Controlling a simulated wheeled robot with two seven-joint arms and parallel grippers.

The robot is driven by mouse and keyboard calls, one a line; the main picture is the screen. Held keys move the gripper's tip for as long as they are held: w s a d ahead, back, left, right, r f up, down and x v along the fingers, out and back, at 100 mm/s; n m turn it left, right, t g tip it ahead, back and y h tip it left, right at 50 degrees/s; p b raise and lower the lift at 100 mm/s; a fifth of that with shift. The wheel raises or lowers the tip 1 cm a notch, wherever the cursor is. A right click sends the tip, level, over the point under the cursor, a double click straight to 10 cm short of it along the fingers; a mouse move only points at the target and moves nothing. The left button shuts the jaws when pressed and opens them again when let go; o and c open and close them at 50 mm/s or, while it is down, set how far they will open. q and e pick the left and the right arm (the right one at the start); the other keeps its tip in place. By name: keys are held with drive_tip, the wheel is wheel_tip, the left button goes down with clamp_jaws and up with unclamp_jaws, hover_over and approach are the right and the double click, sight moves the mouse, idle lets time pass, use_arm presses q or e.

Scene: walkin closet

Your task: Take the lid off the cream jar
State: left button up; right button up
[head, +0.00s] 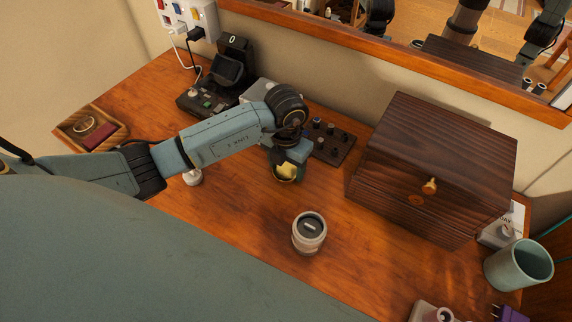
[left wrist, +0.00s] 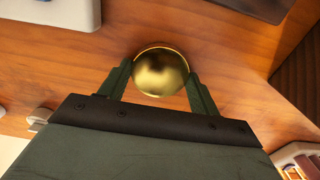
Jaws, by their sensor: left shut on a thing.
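My left gripper (head: 287,174) is over the middle of the desk, pointing down, with its fingers closed on a round, shiny gold lid (left wrist: 161,72). The lid also shows as a small yellow patch at the fingertips in the head view (head: 286,171). Whether a jar body is under the gold lid is hidden. A pale round jar (head: 309,238) with a dark grey top bearing a light bar stands upright nearer the front edge, apart from the gripper. I cannot tell whether that top is a lid. My right gripper is not in view.
A black control panel (head: 328,140) lies behind the gripper. A wooden tray (head: 91,128) and a black stand (head: 222,80) are at left. Desk around the pale jar is clear.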

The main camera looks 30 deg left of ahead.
sight(286, 169)
use_arm(q)
drive_tip(key=shift+f, duration=0.2)
drive_tip(key=o, duration=1.1)
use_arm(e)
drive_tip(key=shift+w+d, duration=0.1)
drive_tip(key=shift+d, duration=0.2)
use_arm(q)
drive_tip(key=shift+r, duration=0.1)
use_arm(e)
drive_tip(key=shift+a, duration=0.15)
use_arm(q)
drive_tip(key=shift+r, duration=0.1)
drive_tip(key=shift+r, duration=0.35)
wheel_tip(286, 169, up, 11)
drive_tip(key=shift+r+p, duration=0.2)
drive_tip(key=shift+p, duration=0.7)
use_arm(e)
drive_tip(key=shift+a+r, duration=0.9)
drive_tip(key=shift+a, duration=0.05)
